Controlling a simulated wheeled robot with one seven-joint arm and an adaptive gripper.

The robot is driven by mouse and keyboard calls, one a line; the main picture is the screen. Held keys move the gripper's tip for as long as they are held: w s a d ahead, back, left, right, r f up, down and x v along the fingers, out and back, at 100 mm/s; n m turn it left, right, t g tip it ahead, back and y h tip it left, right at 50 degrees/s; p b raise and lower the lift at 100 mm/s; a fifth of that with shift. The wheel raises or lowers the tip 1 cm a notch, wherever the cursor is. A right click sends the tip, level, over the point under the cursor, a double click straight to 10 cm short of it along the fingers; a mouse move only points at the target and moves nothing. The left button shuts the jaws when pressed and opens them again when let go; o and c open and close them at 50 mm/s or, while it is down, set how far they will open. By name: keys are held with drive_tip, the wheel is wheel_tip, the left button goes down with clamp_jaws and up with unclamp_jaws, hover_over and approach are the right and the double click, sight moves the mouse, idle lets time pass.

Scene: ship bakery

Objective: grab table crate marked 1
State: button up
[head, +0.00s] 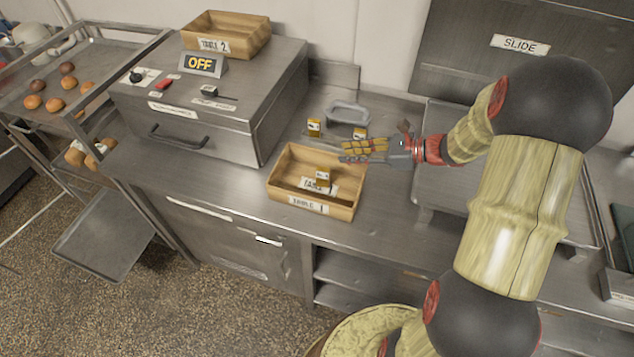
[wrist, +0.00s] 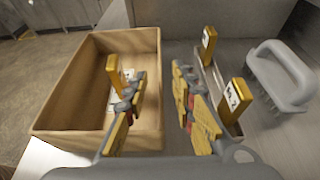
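The wooden crate labelled TABLE 1 (head: 345,208) stands on the steel counter, open side up. In the wrist view the crate (wrist: 75,75) fills the left side. My gripper (head: 343,150) is open at the crate's right rear side. In the wrist view my gripper (wrist: 159,76) has its left finger over the crate's interior and its right finger outside, with the right wall between them. I cannot tell whether either finger touches the wall.
Close to the right finger are two yellow tagged blocks (wrist: 236,98) on a narrow metal holder and a grey handled object (wrist: 285,78). A steel box with an OFF sign (head: 203,64) stands left, bearing a TABLE 2 crate (head: 240,28). The counter before that box is clear.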

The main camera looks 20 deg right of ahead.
sight(329, 152)
drive_tip(key=b+x, duration=0.1)
drive_tip(key=x, duration=0.3)
drive_tip(key=b+x, duration=0.1)
drive_tip(key=x, duration=0.2)
drive_tip(key=shift+w+a+r+b, duration=0.15)
drive_tip(key=shift+r+b, duration=0.1)
drive_tip(key=shift+b, duration=0.1)
drive_tip(key=shift+c, duration=0.4)
clamp_jaws()
